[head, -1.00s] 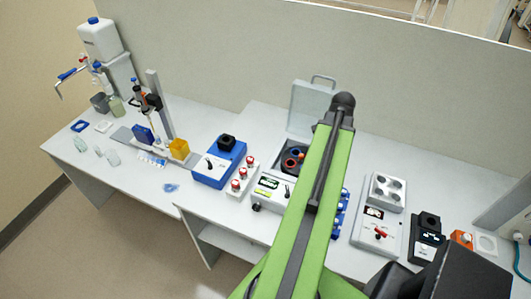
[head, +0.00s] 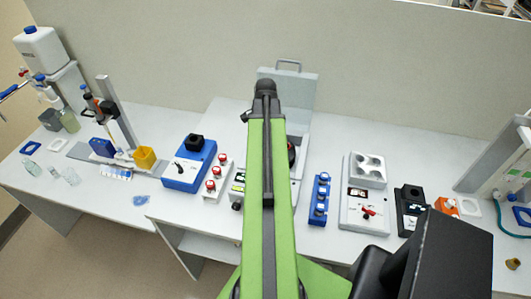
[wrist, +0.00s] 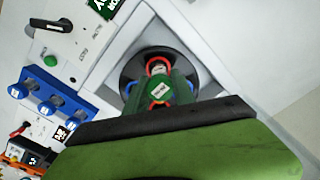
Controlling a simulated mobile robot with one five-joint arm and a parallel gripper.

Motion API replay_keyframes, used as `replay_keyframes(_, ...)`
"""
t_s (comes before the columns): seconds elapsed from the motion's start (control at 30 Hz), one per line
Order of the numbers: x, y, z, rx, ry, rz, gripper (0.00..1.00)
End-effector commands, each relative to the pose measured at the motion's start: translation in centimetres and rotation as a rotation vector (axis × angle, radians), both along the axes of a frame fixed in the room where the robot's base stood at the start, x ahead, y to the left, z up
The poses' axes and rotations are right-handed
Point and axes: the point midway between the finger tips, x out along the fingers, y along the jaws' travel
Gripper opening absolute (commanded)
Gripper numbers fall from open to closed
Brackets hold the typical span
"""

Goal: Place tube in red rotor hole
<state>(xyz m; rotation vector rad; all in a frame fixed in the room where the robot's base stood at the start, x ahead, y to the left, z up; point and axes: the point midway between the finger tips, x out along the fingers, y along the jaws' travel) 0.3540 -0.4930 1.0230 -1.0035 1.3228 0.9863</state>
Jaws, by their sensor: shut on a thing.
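The centrifuge's dark round rotor (wrist: 131,75) fills the middle of the wrist view. Its red hole ring (wrist: 159,58) is at the top and blue rings show at its left and right. My gripper (wrist: 160,92) is over the rotor, its green fingers shut on the tube (wrist: 157,69). The tube's pale part overlaps the red ring in the picture; whether it is inside the hole or above it I cannot tell. In the head view my green arm hides the gripper, tube and most of the rotor. The open centrifuge lid (head: 300,92) stands behind.
A blue tube rack (head: 319,200) stands right of the centrifuge, then a grey device (head: 364,208) and a black block (head: 411,205). A rack with red-capped bottles (head: 216,180) and a blue device (head: 188,165) stand to its left. The bench's back strip is clear.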

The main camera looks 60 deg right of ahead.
Motion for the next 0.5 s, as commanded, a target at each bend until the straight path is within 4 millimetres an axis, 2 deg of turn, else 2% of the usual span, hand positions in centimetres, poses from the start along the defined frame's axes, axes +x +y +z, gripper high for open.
replay_keyframes(0.17, 0.1, 0.1, -0.7, 0.0, 0.0, 0.001, 0.0)
replay_keyframes(0.37, 0.1, 0.1, -4.2, 0.0, 0.0, 0.001, 0.0)
replay_keyframes(0.5, 0.1, 0.1, -4.0, 0.0, 0.0, 0.001, 0.0)
